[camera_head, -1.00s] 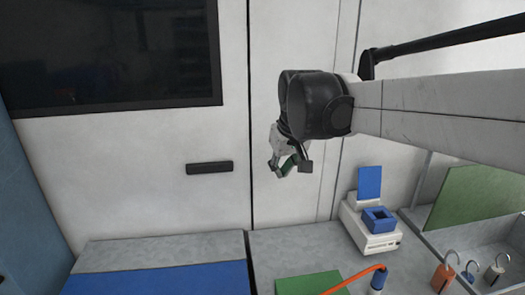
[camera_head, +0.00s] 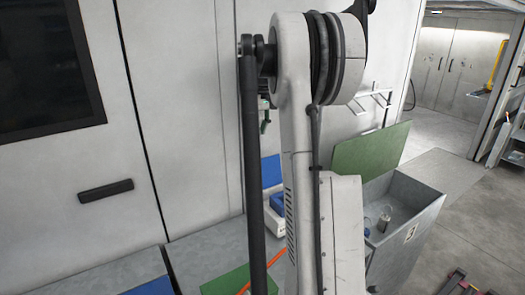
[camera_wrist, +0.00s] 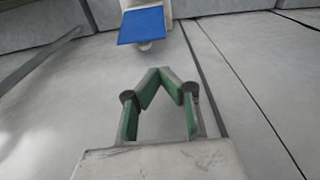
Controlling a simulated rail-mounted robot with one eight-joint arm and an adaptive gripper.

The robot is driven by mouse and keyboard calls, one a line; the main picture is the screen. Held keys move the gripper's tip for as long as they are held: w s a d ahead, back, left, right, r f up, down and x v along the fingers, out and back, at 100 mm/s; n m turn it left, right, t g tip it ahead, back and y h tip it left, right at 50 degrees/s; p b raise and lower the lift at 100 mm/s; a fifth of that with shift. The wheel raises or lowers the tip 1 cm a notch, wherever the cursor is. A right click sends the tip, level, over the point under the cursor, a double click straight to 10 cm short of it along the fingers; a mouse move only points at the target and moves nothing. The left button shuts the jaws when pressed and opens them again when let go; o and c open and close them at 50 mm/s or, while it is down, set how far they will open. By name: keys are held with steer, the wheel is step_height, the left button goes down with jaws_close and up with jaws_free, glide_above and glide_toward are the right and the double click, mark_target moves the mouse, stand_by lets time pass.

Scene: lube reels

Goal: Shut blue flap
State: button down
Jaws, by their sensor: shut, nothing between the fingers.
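The blue flap (camera_head: 271,170) stands raised at the back of a small white device (camera_head: 275,228), partly hidden by my arm. A blue part (camera_head: 279,203) shows on the device below the flap. In the wrist view the blue flap (camera_wrist: 141,25) is near the top, with the white body above it. My gripper (camera_wrist: 161,74) is shut and empty there, its green-padded fingers meeting at the tips, clear of the flap in the picture. In the head view my gripper (camera_head: 264,118) shows only in part behind my arm, above the flap.
A raised green lid (camera_head: 368,150) stands over a grey bin (camera_head: 413,205) on the right, with small hooked items inside. A green panel (camera_head: 233,281) and an orange hooked piece (camera_head: 277,258) lie in front. A wall handle (camera_head: 105,191) is at left.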

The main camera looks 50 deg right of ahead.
steer(key=s+d+f, duration=0.2)
steer(key=d, duration=0.3)
steer(key=p, duration=0.1)
glide_above(269, 171)
steer(key=w+d, duration=0.2)
steer(key=d, duration=0.2)
step_height(269, 171, down, 10)
steer(key=shift+r, duration=0.2)
